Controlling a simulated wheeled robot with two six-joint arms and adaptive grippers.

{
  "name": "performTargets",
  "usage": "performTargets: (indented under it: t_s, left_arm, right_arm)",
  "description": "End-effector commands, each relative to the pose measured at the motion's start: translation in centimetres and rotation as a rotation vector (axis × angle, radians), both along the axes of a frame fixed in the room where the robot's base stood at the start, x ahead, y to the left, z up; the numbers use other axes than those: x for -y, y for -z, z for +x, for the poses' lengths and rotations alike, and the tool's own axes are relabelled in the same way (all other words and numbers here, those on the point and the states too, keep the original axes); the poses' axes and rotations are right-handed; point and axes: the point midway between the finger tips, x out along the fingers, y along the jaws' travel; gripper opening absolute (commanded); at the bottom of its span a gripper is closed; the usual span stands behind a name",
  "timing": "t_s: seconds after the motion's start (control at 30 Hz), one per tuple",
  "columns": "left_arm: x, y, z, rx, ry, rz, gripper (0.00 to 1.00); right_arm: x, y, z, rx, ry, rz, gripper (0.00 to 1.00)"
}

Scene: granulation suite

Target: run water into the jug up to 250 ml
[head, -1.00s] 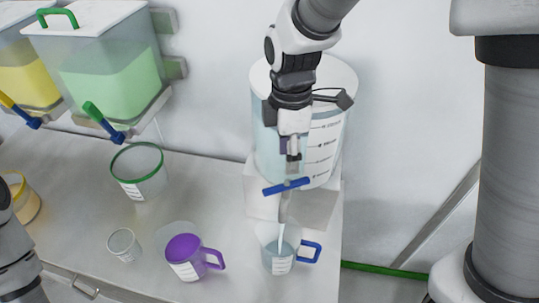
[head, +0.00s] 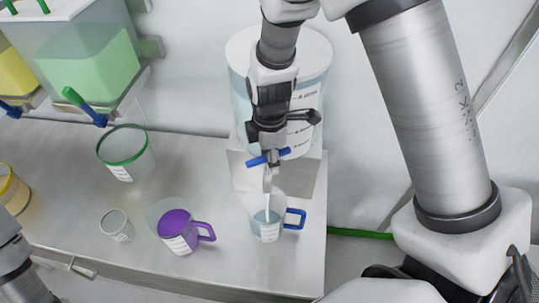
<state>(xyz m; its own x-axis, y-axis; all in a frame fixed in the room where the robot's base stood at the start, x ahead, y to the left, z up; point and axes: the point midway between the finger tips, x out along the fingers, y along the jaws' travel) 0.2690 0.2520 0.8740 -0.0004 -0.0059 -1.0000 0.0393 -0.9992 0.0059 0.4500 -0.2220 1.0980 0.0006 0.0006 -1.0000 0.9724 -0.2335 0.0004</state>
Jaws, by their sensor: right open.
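The jug (head: 258,206) is clear with a blue handle and a white label. It stands upright under the tap of the water tank (head: 315,72). A thin pale stream (head: 267,188) runs from the tap into the jug, and bluish water shows in it. The exact level against the marks is too small to read. The tap's blue lever (head: 284,153) lies crosswise. My right gripper (head: 267,146) points down at the lever, open, with its fingertips close above or around it; contact cannot be told. My left gripper is out of view.
A jug with purple contents and handle (head: 177,224), a small clear beaker (head: 117,226) and a green-rimmed container (head: 126,153) stand left on the bench. Green (head: 90,70) and yellow tanks hang upper left. The bench (head: 80,205) ends right of the jug.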

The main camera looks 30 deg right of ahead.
Motion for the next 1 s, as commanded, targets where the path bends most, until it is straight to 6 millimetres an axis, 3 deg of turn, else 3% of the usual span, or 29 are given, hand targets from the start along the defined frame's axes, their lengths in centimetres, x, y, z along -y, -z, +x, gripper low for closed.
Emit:
performTargets:
  t_s: [0.03,0.13,0.57,1.0]
  left_arm:
    - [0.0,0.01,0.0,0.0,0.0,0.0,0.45]
    - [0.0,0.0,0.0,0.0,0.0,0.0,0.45]
    - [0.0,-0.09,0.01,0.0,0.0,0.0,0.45]
    - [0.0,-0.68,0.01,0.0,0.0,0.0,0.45]
  right_arm:
    - [0.0,-0.01,0.0,0.0,0.0,0.0,0.35]
    - [0.0,-0.02,-0.01,0.0,0.0,0.0,0.0]
    - [0.0,-0.06,-0.02,-0.001,0.037,0.0,0.0]
    - [-0.03,-0.11,-0.05,-0.002,0.307,0.001,0.0]
